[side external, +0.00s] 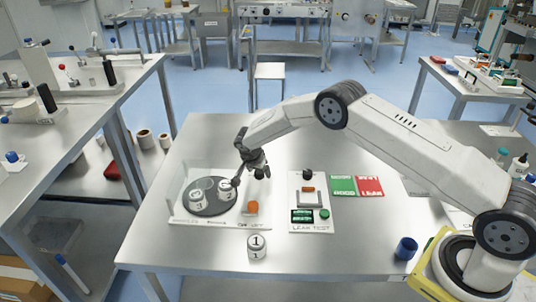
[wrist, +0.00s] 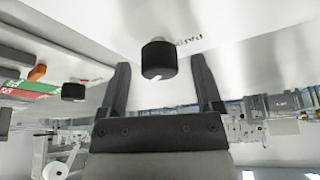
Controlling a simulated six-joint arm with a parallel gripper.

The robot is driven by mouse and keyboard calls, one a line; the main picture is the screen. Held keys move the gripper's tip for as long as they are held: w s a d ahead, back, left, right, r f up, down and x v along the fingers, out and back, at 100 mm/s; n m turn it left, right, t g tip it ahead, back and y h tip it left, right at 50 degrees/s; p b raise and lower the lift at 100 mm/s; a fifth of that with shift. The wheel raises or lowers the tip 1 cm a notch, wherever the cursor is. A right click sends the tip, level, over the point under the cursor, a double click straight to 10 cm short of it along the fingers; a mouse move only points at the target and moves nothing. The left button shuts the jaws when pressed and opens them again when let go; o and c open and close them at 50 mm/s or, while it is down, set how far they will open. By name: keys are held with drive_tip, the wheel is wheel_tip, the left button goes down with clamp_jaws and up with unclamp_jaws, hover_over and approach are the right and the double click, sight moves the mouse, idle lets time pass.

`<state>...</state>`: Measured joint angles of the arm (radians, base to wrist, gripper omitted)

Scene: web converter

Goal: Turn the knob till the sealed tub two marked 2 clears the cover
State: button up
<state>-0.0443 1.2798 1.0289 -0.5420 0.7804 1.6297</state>
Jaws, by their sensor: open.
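A dark round turntable (side external: 207,203) lies on a white base plate at the left of the steel table in the side view. White tubs stand on it, one near its left edge (side external: 169,202) and one near its right edge (side external: 224,186). Their marks are too small to read surely. A clear cover seems to stand at its left. A black knob (side external: 260,173) is just right of the turntable; it shows in the wrist view (wrist: 159,60) between the two fingers. My gripper (wrist: 162,85) is open around it, with gaps on both sides. A tub marked 1 (side external: 257,246) stands in front of the plate.
An orange piece (side external: 252,208) sits on the plate. Right of it is the leak test station (side external: 308,226) with another black knob (side external: 308,174) and a green button. A blue cup (side external: 406,247) stands at the front right.

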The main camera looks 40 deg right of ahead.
drive_tip(key=n+t, duration=0.1)
drive_tip(key=n, duration=0.2)
drive_tip(key=n+t+y, duration=0.1)
drive_tip(key=n, duration=0.2)
drive_tip(key=shift+s+d+n+y, duration=0.1)
drive_tip(key=shift+n+y, duration=0.2)
drive_tip(key=shift+n, duration=0.1)
drive_tip(key=shift+n+t+y, duration=0.3)
drive_tip(key=shift+n+y, duration=0.2)
drive_tip(key=shift+n, duration=0.9)
drive_tip(key=shift+n+y, duration=0.4)
drive_tip(key=shift+n, duration=0.7)
drive_tip(key=shift+d+n+y, duration=0.1)
drive_tip(key=shift+n+y, duration=0.3)
drive_tip(key=shift+n, duration=0.5)
drive_tip(key=shift+r, duration=0.15)
drive_tip(key=s+a+r, duration=0.1)
drive_tip(key=s+r, duration=0.7)
drive_tip(key=s, duration=0.4)
drive_tip(key=s+a+r+g, duration=0.1)
drive_tip(key=s+a+r, duration=0.1)
drive_tip(key=s+r, duration=0.7)
drive_tip(key=shift+s+a+r, duration=0.2)
drive_tip(key=shift+s+a, duration=0.05)
drive_tip(key=shift+s, duration=1.25)
